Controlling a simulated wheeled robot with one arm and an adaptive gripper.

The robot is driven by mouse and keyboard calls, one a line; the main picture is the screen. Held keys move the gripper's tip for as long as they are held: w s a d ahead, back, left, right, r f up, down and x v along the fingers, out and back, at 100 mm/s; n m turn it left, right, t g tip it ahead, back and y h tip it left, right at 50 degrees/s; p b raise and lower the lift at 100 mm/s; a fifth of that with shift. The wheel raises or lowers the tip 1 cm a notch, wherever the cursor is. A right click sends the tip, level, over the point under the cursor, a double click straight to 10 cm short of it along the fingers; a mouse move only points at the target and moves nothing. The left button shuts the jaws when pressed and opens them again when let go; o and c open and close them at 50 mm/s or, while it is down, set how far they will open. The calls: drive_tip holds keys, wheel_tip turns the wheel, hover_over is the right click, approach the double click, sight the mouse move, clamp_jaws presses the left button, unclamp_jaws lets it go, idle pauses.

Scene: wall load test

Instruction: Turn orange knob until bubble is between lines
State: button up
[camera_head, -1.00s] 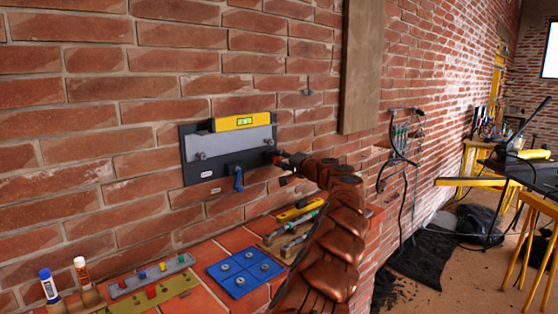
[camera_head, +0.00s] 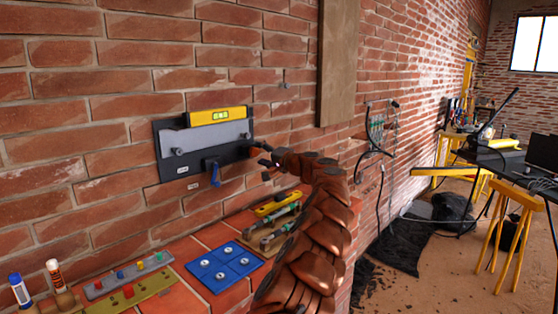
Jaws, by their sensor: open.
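A yellow spirit level (camera_head: 217,116) sits on a grey plate (camera_head: 215,135) on a dark panel (camera_head: 168,162) fixed to the brick wall. Its green vial (camera_head: 221,115) shows, but the bubble is too small to place against the lines. A blue handle (camera_head: 213,173) hangs at the panel's lower middle. A small round fitting (camera_head: 179,152) is at the plate's left. I cannot make out an orange knob clearly; the panel's right end is close to my gripper. My gripper (camera_head: 264,156) is open beside that right edge; whether it touches anything is unclear.
A wooden board (camera_head: 338,62) stands on the wall to the right. Yellow trestles (camera_head: 510,225) stand far right.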

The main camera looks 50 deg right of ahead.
drive_tip(key=s, duration=1)
drive_tip(key=shift+a, duration=0.2)
drive_tip(key=shift+w, duration=0.1)
idle(0.4)
